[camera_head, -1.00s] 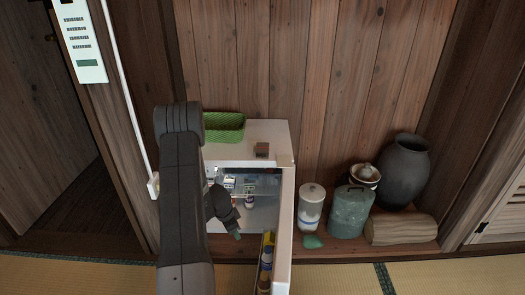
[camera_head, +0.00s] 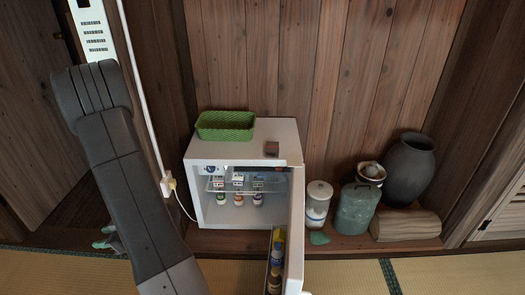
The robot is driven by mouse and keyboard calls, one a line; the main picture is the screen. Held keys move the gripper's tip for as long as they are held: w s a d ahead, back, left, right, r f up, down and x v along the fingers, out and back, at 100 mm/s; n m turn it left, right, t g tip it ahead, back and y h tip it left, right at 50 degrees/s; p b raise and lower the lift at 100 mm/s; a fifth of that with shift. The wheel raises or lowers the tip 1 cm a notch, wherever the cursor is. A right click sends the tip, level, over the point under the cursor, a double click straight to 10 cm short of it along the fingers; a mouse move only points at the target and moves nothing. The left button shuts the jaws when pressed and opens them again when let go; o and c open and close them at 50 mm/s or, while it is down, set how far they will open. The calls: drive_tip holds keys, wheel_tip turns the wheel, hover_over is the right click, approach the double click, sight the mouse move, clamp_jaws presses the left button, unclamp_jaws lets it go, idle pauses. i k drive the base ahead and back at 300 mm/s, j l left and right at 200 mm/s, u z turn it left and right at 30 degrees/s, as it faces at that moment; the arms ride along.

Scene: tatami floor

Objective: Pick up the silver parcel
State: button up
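I cannot make out a silver parcel in the head view. My gripper (camera_head: 105,238) is at the lower left, partly hidden behind my own arm. Its two green fingertips show a little apart, with nothing visible between them. It is well to the left of the small open fridge (camera_head: 207,207). Inside the fridge, several small white cartons (camera_head: 238,179) stand on the shelf and several small bottles (camera_head: 239,199) stand below.
The open fridge door (camera_head: 295,225) juts forward and holds bottles and a yellow item. Jars, a dark vase (camera_head: 410,170) and a log (camera_head: 405,226) stand at the right.

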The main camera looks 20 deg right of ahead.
sight(272, 149)
drive_tip(key=i+j+z, duration=0.15)
drive_tip(key=z, duration=0.25)
drive_tip(key=i+j+z, duration=0.15)
drive_tip(key=z, duration=0.3)
drive_tip(key=j+z, duration=0.4)
drive_tip(key=i+j+z, duration=0.15)
drive_tip(key=j+z, duration=0.15)
drive_tip(key=z, duration=0.15)
drive_tip(key=i+j+z, duration=0.2)
drive_tip(key=z, duration=0.25)
drive_tip(key=i+j+z, duration=0.1)
drive_tip(key=j+z, duration=0.35)
drive_tip(key=i+j+z, duration=0.1)
drive_tip(key=j+z, duration=0.15)
drive_tip(key=z, duration=0.2)
